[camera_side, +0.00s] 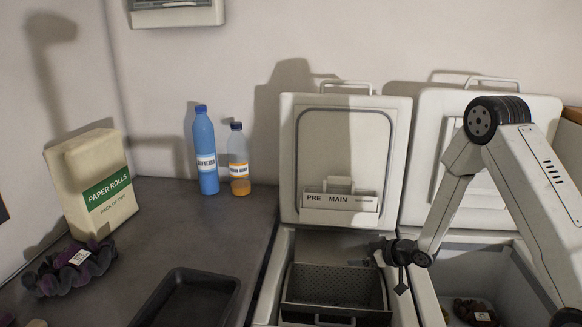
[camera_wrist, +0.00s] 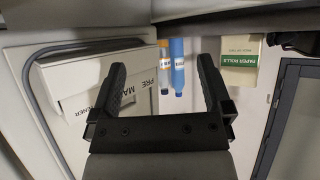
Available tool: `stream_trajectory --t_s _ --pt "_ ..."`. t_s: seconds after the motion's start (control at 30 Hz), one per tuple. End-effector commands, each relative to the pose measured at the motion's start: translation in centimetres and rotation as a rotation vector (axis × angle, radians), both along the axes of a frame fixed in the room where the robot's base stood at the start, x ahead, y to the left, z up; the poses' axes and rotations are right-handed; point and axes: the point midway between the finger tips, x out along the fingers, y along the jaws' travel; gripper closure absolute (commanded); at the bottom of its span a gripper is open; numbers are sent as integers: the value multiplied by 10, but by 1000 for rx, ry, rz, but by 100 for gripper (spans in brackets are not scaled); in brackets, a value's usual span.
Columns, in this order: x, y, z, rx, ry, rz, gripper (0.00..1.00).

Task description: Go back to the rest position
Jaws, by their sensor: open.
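My gripper (camera_side: 395,268) is over the right edge of the left toploader (camera_side: 267,285), in front of its raised lid (camera_side: 290,160). In the wrist view its two dark fingers (camera_wrist: 162,70) stand wide apart with nothing between them. The side view shows the gripper small and dark, with its fingers hard to make out. My arm reaches in from the right, across the right toploader (camera_side: 430,300), whose lid (camera_side: 425,130) is also up.
A drawer marked PRE and MAIN (camera_side: 340,201) sits on the left lid; it also shows close by in the wrist view (camera_wrist: 75,80). A perforated basket (camera_side: 335,285) is inside the left opening. Dark cloth (camera_side: 475,312) lies in the right one. Bottles (camera_side: 207,150), a paper-rolls box (camera_side: 90,185), a scrunched band (camera_side: 70,268) and a tray (camera_side: 160,300) occupy the counter.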

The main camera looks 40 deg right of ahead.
Motion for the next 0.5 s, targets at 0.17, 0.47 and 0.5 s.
stream_trajectory --t_s 0.17,0.47,0.5 --pt "-5 9 17 -47 83 -33 0" --pt "-37 34 51 -112 300 -116 0" --pt "-44 38 55 -116 332 -126 0"
